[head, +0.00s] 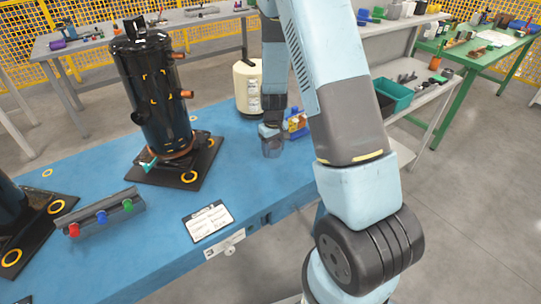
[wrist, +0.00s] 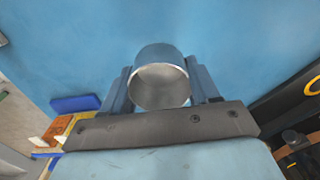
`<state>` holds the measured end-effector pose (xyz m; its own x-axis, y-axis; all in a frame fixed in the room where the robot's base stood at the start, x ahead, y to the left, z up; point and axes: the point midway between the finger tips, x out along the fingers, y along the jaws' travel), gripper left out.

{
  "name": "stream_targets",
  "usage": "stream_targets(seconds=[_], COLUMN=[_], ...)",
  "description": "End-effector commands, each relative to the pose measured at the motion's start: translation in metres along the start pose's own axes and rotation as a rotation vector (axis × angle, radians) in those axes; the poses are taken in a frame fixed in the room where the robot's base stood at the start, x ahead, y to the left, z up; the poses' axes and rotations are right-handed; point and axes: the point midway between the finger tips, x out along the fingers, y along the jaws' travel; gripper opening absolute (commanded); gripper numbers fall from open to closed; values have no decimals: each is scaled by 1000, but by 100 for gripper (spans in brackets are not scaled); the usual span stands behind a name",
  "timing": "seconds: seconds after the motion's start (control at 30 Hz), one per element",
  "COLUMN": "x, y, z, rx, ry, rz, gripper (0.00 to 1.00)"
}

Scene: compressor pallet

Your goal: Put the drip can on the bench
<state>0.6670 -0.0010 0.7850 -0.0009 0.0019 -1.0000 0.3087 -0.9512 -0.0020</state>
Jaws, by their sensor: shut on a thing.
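The drip can (head: 272,147) is a small grey, round, open-topped cup. My gripper (head: 270,130) points down and is shut on it, with one finger on each side in the wrist view (wrist: 160,88). The can's open mouth (wrist: 159,86) shows there and looks empty. The can is over the blue bench (head: 115,262), near its right part; I cannot tell whether its base touches the top. The can's upper part is partly hidden by my gripper in the head view.
A black compressor (head: 155,95) on a dark base plate stands left of the can. A cream canister (head: 247,88) is behind it. A blue bin with yellow items (head: 296,124) is close on the right. A capped rack (head: 102,215) and card (head: 208,220) lie nearer. Blue surface between is clear.

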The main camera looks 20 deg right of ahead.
Motion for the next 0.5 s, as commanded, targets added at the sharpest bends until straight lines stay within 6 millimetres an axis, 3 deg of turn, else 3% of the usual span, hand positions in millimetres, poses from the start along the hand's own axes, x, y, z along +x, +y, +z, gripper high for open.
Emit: stream_targets(seconds=[0.37,0.5], x=[20,37], y=[5,6], z=[-15,-16], rx=[1,0], ry=[-1,-3], rz=[-1,-1], gripper=[26,26])
